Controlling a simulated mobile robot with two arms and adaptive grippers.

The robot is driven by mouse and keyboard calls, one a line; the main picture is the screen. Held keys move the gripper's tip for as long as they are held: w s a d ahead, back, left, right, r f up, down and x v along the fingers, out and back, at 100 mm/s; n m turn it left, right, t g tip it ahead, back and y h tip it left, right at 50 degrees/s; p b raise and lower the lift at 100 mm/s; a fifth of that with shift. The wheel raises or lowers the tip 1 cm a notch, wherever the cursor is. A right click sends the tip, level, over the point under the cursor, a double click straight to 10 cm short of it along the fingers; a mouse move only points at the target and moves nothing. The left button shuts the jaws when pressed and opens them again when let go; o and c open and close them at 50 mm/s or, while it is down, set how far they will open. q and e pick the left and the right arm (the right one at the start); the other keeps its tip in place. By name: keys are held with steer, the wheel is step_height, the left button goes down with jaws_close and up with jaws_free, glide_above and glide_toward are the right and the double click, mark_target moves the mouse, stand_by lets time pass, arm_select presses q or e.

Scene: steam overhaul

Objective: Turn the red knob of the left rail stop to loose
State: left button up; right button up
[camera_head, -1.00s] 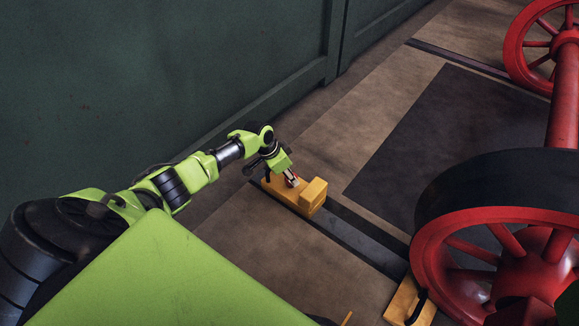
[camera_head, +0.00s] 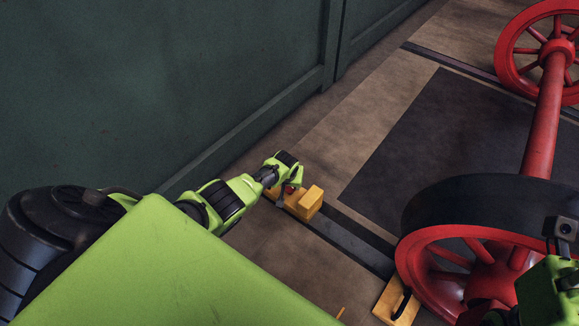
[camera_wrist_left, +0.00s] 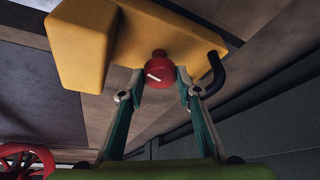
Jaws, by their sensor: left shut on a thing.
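The yellow left rail stop (camera_head: 308,203) sits on the dark rail near the wall. In the head view my left arm and gripper (camera_head: 290,182) cover much of the stop. My right wrist (camera_head: 550,288) shows at the lower right edge; its fingertips cannot be made out.
Another yellow stop (camera_head: 393,302) with a black handle sits by the near red wheel (camera_head: 470,270). A red axle (camera_head: 545,115) leads to the far wheel. The green wall (camera_head: 170,80) runs close behind my left arm. A black handle (camera_wrist_left: 215,72) curves beside the knob.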

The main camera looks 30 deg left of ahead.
arm_select(q)
steer(key=n, duration=0.2)
steer(key=shift+d+n+y, duration=0.1)
steer(key=shift+n+y, duration=0.2)
steer(key=shift+y, duration=0.1)
steer(key=shift+n+g, duration=0.3)
steer(key=o, duration=1.1)
steer(key=shift+r, duration=0.1)
steer(key=shift+s+d+r, duration=0.1)
steer(key=shift+r, duration=0.35)
steer(key=v, duration=1)
steer(key=shift+s+d+r, duration=0.15)
steer(key=shift+d+r, duration=0.05)
steer(key=shift+r, duration=0.1)
